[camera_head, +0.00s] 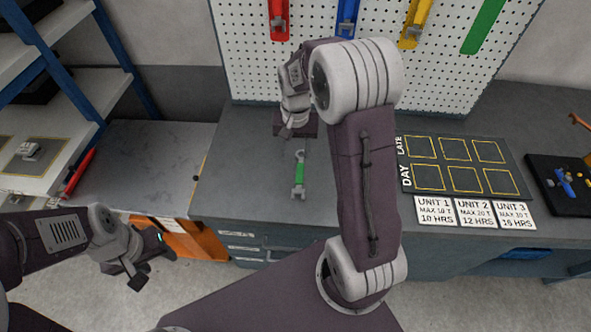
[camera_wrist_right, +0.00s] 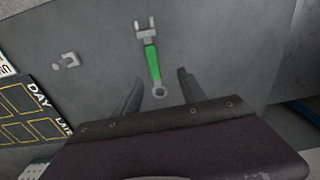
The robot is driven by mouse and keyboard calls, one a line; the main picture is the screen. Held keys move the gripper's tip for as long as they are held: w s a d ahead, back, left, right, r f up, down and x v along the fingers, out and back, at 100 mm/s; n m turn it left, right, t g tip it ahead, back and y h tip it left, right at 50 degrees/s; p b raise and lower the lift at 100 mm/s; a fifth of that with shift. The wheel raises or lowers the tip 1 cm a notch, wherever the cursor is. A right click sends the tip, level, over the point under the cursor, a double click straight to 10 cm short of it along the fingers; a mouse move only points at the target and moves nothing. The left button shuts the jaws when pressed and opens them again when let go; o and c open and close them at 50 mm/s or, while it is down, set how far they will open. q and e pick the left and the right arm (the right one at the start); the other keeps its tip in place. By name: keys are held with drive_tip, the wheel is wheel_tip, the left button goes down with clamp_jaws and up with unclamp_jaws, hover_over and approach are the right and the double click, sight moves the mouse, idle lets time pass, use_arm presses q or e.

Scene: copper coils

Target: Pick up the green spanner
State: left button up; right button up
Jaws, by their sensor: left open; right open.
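The green spanner (camera_head: 299,174) lies on the dark grey workbench, with a green handle and bare metal ends. In the right wrist view, the spanner (camera_wrist_right: 152,62) points away from me, open jaw end far and ring end near. My right gripper (camera_head: 292,132) is open and empty, just behind the spanner in the head view. In the right wrist view, its fingers (camera_wrist_right: 160,78) appear on either side of the ring end; I cannot tell the height gap. My left gripper (camera_head: 152,266) is open and empty, low at the left, away from the bench top.
A small grey metal piece (camera_wrist_right: 66,61) lies left of the spanner in the wrist view. A DAY/LATE board (camera_head: 462,166) and unit cards (camera_head: 457,213) lie at the right. A pegboard (camera_head: 300,65) stands behind. A shelf (camera_head: 60,120) is at the left.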

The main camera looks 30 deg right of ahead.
sight(300, 174)
drive_tip(key=shift+m, duration=0.3)
drive_tip(key=f, duration=0.3)
drive_tip(key=s+d+f, duration=0.1)
drive_tip(key=f, duration=0.1)
drive_tip(key=shift+w+d+f, duration=0.15)
drive_tip(key=shift+w+f, duration=0.05)
drive_tip(key=shift+f, duration=0.25)
wheel_tip(300, 174, down, 4)
drive_tip(key=shift+s+f, duration=0.1)
drive_tip(key=shift+s, duration=0.05)
drive_tip(key=shift+f, duration=0.4)
clamp_jaws()
